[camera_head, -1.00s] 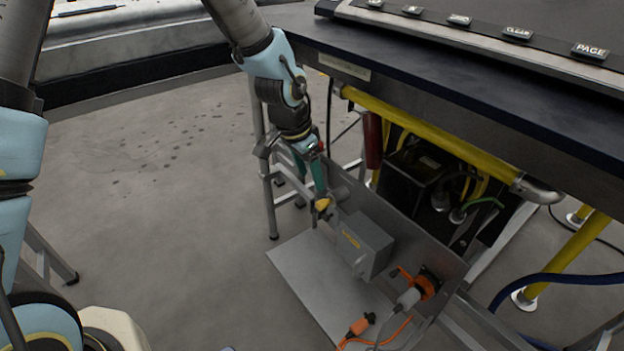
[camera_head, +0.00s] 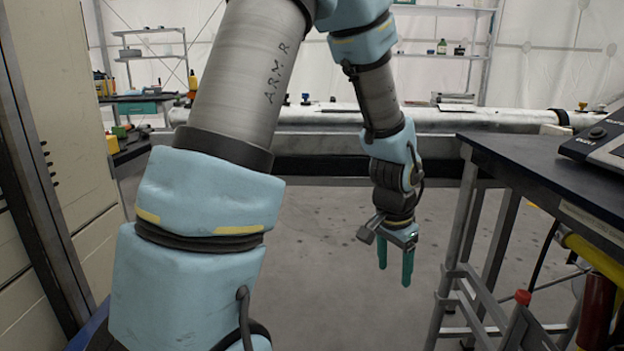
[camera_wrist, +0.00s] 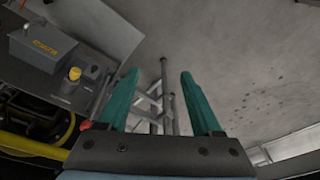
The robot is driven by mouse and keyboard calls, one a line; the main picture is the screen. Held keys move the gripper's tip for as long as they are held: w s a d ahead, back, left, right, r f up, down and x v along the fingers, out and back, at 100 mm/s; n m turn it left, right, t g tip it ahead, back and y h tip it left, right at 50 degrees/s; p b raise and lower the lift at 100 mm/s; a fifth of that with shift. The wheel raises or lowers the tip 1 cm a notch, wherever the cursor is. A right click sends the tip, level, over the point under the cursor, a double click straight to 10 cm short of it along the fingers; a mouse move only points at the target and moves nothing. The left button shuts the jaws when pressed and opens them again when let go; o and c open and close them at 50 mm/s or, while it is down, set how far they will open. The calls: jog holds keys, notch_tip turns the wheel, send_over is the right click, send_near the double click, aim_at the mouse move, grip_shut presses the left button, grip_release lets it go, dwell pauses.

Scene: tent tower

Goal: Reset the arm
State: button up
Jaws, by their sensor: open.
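My gripper (camera_head: 395,268) hangs below my arm, pointing down over the concrete floor, left of the dark-topped table. Its two green fingers are apart with nothing between them. In the wrist view my gripper (camera_wrist: 160,98) is also open and empty. Beyond its fingertips are a grey metal frame (camera_wrist: 163,105) and bare floor. A grey box (camera_wrist: 45,48) with a yellow label and a yellow-topped knob (camera_wrist: 75,73) sit to the left of the fingers, apart from them.
The dark-topped table (camera_head: 550,165) stands at the right, with a grey metal frame (camera_head: 450,290) and a red-capped object (camera_head: 522,298) by it. A long pale pipe (camera_head: 460,118) crosses behind. A beige cabinet (camera_head: 60,110) stands at the left. The floor (camera_head: 335,230) around my gripper is open.

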jog(key=s+a+r+n+y, duration=0.1)
jog(key=a+r+n, duration=0.3)
jog(key=a, duration=0.8)
jog(key=s+a+r+n, duration=0.1)
jog(key=a+n, duration=0.5)
jog(key=a, duration=0.6)
notch_tip(320, 180, up, 15)
jog(key=p, duration=1.5)
jog(key=shift+s+a+r, duration=0.15)
jog(key=shift+s+a, duration=0.05)
jog(key=shift+s, duration=0.1)
